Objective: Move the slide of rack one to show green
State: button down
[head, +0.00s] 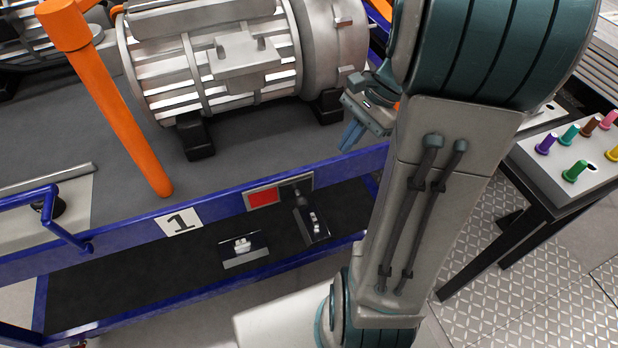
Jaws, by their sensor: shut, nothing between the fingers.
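Rack one is marked by a white plate with a black 1 (180,222) on its blue front rail (125,236). To the right on the same rail is a framed indicator window (263,198) that shows red. A dark slide (290,187) covers the window's right part, and no green shows. My gripper (349,139) is up and to the right of the slide, apart from it, with its blue fingers shut and empty. My arm hides part of the gripper and the rail's right end.
A large grey motor (220,60) stands behind the rail. An orange post (118,110) rises left of the slide. Below the rail, a black shelf (130,285) holds small fittings (241,246). A table with coloured pegs (575,172) is at right. Space just before the indicator looks clear.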

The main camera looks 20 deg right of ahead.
aim_at(299, 197)
jog(key=w+d+f+m+y+b, duration=0.1)
jog(key=d+f+m+b, duration=0.2)
jog(key=f, duration=0.4)
jog(key=shift+d+f+m+y, duration=0.15)
jog(key=shift+d+m+y, duration=0.2)
jog(key=shift+d, duration=0.2)
jog(key=shift+a+f, duration=0.1)
jog(key=a+r+b+x, duration=0.1)
jog(key=a+b+x, duration=0.1)
jog(key=x, duration=1.1)
jog(key=shift+w+r, duration=0.25)
